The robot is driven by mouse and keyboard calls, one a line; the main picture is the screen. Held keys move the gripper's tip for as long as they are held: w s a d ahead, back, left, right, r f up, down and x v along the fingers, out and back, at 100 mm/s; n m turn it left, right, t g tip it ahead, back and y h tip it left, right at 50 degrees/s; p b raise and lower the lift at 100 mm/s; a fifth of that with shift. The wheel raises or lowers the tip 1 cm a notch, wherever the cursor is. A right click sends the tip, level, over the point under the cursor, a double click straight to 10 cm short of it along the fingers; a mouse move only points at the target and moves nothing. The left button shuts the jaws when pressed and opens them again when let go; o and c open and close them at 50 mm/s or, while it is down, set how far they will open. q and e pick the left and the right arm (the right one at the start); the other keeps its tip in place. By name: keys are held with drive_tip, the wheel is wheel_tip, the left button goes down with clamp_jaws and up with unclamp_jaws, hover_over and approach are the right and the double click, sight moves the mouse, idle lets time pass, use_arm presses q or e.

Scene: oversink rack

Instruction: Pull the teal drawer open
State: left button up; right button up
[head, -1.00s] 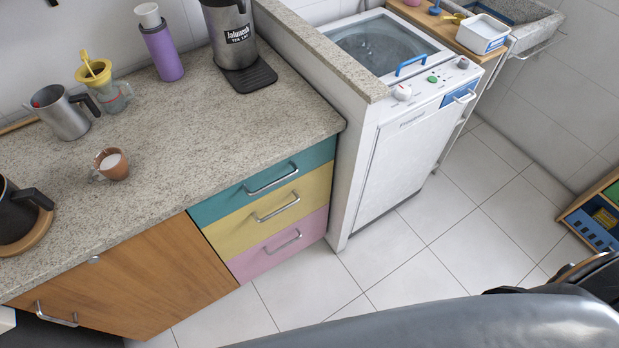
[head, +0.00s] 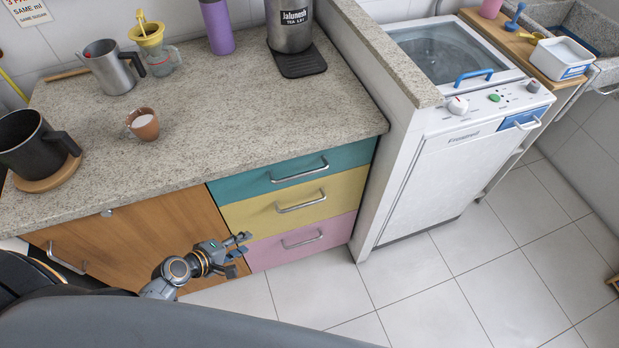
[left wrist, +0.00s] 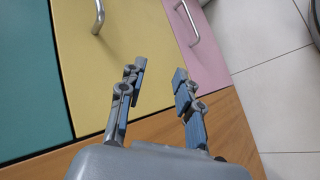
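The teal drawer (head: 340,158) is the top one of three stacked drawers under the counter and is shut. Its metal bar handle (head: 299,172) runs across its front. In the left wrist view the teal front (left wrist: 28,80) is at the left edge, without its handle showing. My left gripper (head: 244,246) is in front of the cabinet, low, beside the pink drawer and below the teal one. In the left wrist view its two fingers (left wrist: 160,80) are spread apart with nothing between them. It touches no handle. My right gripper is not in view.
The yellow drawer (head: 345,190) and pink drawer (head: 335,229) sit below the teal one, with their own handles. A wooden cabinet door (head: 150,235) is to the left. A white washer (head: 440,180) stands right, behind a low wall. The tiled floor (head: 400,290) in front is clear.

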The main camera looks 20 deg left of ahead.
use_arm(q)
drive_tip(key=w+d+r+n+t+h+b, duration=0.1)
drive_tip(key=w+r+h, duration=0.1)
drive_tip(key=r, duration=0.4)
drive_tip(key=w+d+r+n+t+h, duration=0.1)
drive_tip(key=w+d+r, duration=0.1)
drive_tip(key=r, duration=0.4)
drive_tip(key=n+t+h, duration=0.1)
drive_tip(key=h, duration=0.1)
approach(294, 178)
drive_tip(key=p+x, duration=0.2)
drive_tip(key=x, duration=0.9)
drive_tip(key=shift+w+d+f, duration=0.1)
drive_tip(key=shift+w+d, duration=0.1)
drive_tip(key=shift+d, duration=0.05)
clamp_jaws()
